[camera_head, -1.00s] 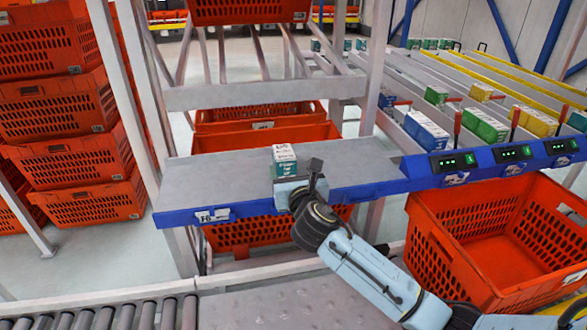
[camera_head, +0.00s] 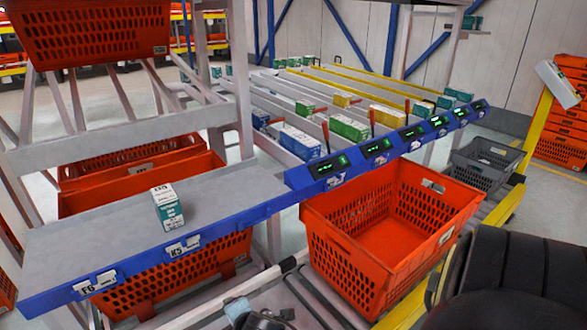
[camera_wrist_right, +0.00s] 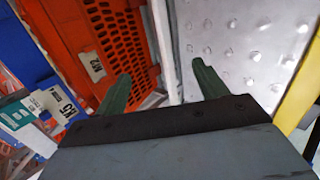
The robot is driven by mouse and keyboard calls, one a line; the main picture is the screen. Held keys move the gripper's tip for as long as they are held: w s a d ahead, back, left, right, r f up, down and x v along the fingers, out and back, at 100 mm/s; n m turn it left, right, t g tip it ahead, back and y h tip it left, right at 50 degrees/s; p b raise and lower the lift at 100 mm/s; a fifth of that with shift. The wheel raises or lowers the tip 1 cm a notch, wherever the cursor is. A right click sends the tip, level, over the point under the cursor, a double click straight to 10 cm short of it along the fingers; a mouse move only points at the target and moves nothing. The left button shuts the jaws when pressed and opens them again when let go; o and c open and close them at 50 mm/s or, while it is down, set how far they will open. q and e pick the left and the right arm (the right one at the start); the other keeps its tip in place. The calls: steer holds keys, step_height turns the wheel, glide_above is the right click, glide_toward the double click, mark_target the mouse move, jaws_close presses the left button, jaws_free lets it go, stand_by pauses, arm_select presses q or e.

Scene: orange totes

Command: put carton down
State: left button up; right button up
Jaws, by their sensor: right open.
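In the head view only a light blue part of my right arm shows at the bottom edge, and the fingers cannot be made out. My left gripper is out of view.
A large empty orange tote (camera_head: 385,240) stands right of the shelf. Another orange tote (camera_head: 185,275) is under the shelf. Flow lanes with several boxes (camera_head: 348,128) lie behind the row of displays. A dark grey crate (camera_head: 480,165) is farther right.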

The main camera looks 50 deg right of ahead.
steer(key=s+f+m+g, duration=0.2)
steer(key=s+f+m, duration=0.1)
steer(key=s, duration=0.3)
steer(key=s+a+f+m+g+y, duration=0.1)
steer(key=s+f+m+g, duration=0.1)
steer(key=s+m, duration=0.3)
steer(key=s+a+f+m+g+y, duration=0.1)
steer(key=s+f+m, duration=0.4)
steer(key=s, duration=0.2)
steer(key=shift+s+a+g+p, duration=0.25)
steer(key=shift+s+g+p, duration=0.05)
steer(key=shift+s+g, duration=0.1)
steer(key=shift+f, duration=0.1)
